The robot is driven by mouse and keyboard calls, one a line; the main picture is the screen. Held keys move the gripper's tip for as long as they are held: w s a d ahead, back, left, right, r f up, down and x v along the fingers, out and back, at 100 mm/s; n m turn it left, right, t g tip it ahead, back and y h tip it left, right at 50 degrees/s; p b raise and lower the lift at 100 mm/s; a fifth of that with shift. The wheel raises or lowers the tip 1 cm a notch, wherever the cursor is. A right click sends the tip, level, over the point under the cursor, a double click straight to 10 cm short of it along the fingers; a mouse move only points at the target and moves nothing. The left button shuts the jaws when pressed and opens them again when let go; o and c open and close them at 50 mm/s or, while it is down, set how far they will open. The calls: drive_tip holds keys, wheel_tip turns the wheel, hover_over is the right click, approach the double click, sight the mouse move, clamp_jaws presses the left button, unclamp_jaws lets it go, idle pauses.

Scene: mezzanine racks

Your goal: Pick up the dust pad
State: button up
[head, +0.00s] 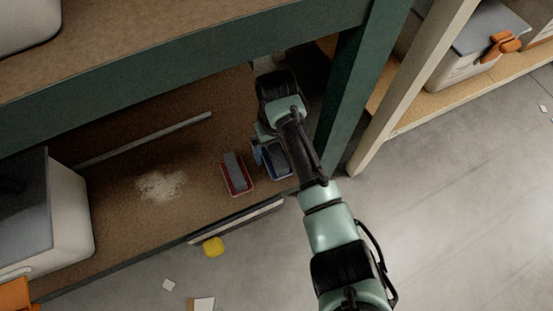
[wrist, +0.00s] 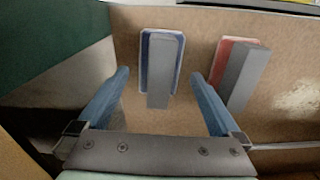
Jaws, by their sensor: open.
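Two grey block-shaped pads are in view, and I cannot tell which is the dust pad. Contact with the pad does not show. In the head view my arm partly covers the blue tray (head: 281,172).
The trays sit on a brown shelf (head: 115,215) under a green beam (head: 190,65), near a green post (head: 345,95). A pale dust patch (head: 161,185) lies left of the red tray. A grey-white bin (head: 70,215) stands farther left. A yellow object (head: 213,247) is on the floor.

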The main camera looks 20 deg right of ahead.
wheel_tip(320, 180, down, 2)
drive_tip(key=shift+f+b, duration=0.25)
drive_tip(key=shift+b, duration=0.4)
drive_tip(key=shift+r, duration=0.1)
drive_tip(key=c, duration=1.3)
